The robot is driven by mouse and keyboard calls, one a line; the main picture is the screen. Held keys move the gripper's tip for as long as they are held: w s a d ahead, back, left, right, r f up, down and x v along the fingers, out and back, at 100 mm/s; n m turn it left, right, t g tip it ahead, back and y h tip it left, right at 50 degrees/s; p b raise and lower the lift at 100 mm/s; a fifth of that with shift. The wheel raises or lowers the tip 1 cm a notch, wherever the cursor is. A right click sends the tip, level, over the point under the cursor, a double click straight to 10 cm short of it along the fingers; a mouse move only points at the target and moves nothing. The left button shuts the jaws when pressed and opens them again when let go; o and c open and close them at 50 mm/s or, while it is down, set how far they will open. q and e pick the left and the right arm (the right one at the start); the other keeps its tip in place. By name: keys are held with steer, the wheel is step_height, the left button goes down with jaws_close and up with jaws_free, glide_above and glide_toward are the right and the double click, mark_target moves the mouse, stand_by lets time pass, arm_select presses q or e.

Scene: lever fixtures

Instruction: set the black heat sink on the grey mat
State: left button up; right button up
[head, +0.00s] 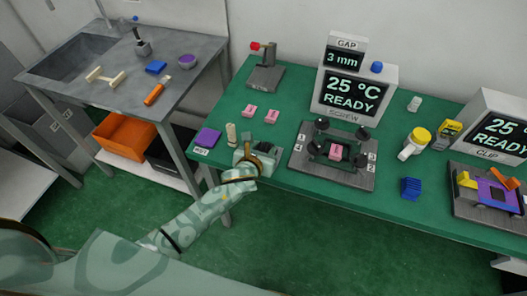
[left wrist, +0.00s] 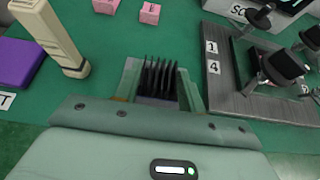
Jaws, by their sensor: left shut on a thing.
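The black heat sink (left wrist: 158,76), with upright thin fins, sits between the two fingers of my left gripper (left wrist: 158,84) in the left wrist view. The gripper is shut on it, close over the green table's front edge; whether it touches the table I cannot tell. In the head view my left gripper (head: 262,151) mostly hides the heat sink. A flat purple mat (head: 207,138) with a white label lies left of the gripper; it also shows in the left wrist view (left wrist: 18,62). I cannot make out a plain grey mat. My right gripper is not in view.
A cream upright piece (head: 231,134) stands between gripper and purple mat. Two pink blocks (head: 271,116) lie behind. A dark grey fixture plate (head: 300,165) with black knobs and a pink block stands close right. A blue finned block (head: 411,188) is farther right.

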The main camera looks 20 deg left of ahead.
arm_select(q)
steer(key=shift+r, duration=0.15)
steer(key=o, duration=1)
